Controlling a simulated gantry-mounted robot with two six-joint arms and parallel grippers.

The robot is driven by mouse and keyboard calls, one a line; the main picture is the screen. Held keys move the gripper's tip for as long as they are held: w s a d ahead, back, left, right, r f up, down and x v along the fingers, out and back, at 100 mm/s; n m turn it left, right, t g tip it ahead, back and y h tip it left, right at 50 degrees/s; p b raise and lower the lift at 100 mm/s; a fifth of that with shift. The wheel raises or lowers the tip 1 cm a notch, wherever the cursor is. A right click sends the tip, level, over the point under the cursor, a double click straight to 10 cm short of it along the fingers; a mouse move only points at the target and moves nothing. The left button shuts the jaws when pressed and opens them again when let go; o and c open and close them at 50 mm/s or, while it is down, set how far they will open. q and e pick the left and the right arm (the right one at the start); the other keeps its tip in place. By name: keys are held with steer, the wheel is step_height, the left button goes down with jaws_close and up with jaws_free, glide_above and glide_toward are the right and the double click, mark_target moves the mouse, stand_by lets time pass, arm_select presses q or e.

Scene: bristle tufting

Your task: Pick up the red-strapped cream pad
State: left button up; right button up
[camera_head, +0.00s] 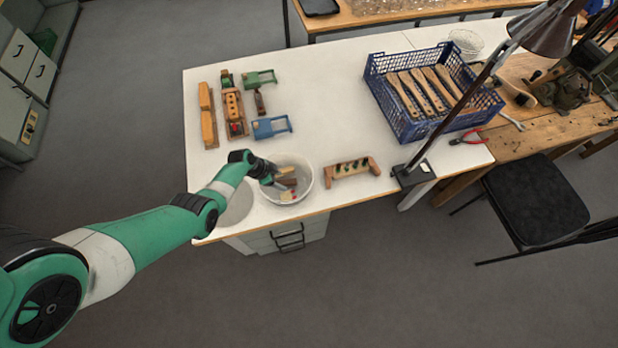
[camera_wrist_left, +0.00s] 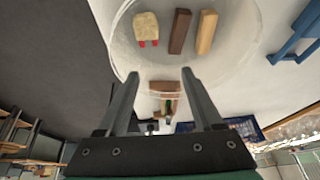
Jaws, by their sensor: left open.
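The cream pad (camera_wrist_left: 146,28) with two red straps lies in a translucent round bowl (camera_wrist_left: 245,48), seen in the left wrist view at the upper left of the bowl. A dark brown block (camera_wrist_left: 180,31) and a light wooden block (camera_wrist_left: 206,32) lie beside it. In the head view the bowl (camera_head: 306,190) stands near the table's front edge. My left gripper (camera_wrist_left: 160,78) is open, with nothing between its fingers. In the head view the left gripper (camera_head: 275,176) is over the bowl and partly covers its contents. My right gripper is not in view.
A round lid-like disc (camera_head: 236,206) lies left of the bowl. A wooden rack (camera_head: 352,168) stands to its right. Wooden blocks and green and blue holders (camera_head: 270,127) are behind. A blue crate (camera_head: 403,125) of brushes and a lamp stand at the right.

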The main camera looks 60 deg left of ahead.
arm_select(q)
steer(key=s+d, duration=0.1)
steer(key=b, duration=0.7)
glide_toward(292, 194)
steer(key=shift+w+a+f+h, duration=0.15)
steer(key=shift+w+f, duration=0.15)
steer(key=shift+f, duration=0.3)
steer(key=shift+w+f+h, duration=0.15)
steer(key=shift+w+f, duration=0.2)
steer(key=shift+f, duration=0.2)
steer(key=shift+w+f+g, duration=0.2)
steer(key=shift+f+g, duration=0.1)
steer(key=shift+w, duration=0.1)
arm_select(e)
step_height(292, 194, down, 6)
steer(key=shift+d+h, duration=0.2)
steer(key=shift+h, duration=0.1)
arm_select(q)
steer(key=b+x, duration=0.4)
steer(key=shift+f, duration=0.25)
steer(key=shift+w+f+b, duration=0.1)
steer(key=shift+f+b, duration=0.2)
steer(key=shift+b, duration=0.15)
steer(key=shift+r, duration=0.1)
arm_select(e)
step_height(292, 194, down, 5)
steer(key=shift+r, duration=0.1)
